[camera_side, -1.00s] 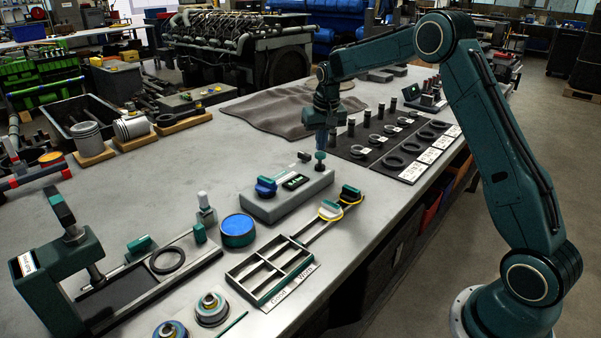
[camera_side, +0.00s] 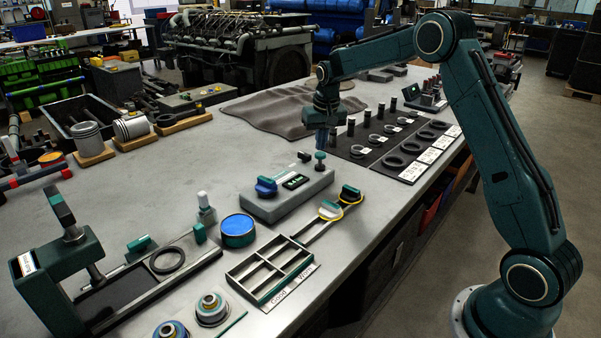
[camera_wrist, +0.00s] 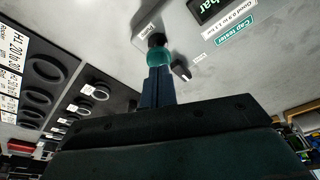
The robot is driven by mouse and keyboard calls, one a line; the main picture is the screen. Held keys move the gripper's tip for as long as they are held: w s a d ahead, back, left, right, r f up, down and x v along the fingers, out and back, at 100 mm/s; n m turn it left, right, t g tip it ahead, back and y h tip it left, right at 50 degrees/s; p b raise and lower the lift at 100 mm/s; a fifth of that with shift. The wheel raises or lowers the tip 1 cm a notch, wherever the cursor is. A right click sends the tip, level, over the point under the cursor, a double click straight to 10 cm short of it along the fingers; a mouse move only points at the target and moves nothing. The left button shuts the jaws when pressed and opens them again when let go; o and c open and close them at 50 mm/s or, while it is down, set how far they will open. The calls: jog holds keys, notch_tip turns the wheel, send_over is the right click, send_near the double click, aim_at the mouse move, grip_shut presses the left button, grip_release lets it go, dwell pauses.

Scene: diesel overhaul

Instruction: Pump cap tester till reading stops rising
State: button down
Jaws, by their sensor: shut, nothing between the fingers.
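The cap tester (camera_side: 283,199) is a grey box on the bench with a small dark display (camera_side: 294,181); its reading is too small to tell. A blue cap with a dark top (camera_side: 266,187) sits on its left end. The green pump knob (camera_side: 320,156) stands upright on a stem at its far right end, and it also shows in the wrist view (camera_wrist: 158,57). My gripper (camera_side: 321,147) is shut and empty, pointing down right over the knob. In the wrist view its closed fingers (camera_wrist: 158,84) meet the knob; I cannot tell whether they press it.
A divided tray labelled Good and Worn (camera_side: 262,276) stands in front of the tester. Two more caps (camera_side: 331,210) lie to the tester's right. A blue-topped tin (camera_side: 237,229) is at left. Ring parts lie on a dark mat (camera_side: 352,151) behind.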

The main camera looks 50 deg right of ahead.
aim_at(321, 154)
jog(key=shift+f, duration=1.7)
jog(key=shift+r, duration=1.85)
jog(key=shift+f, duration=0.35)
jog(key=shift+f, duration=0.35)
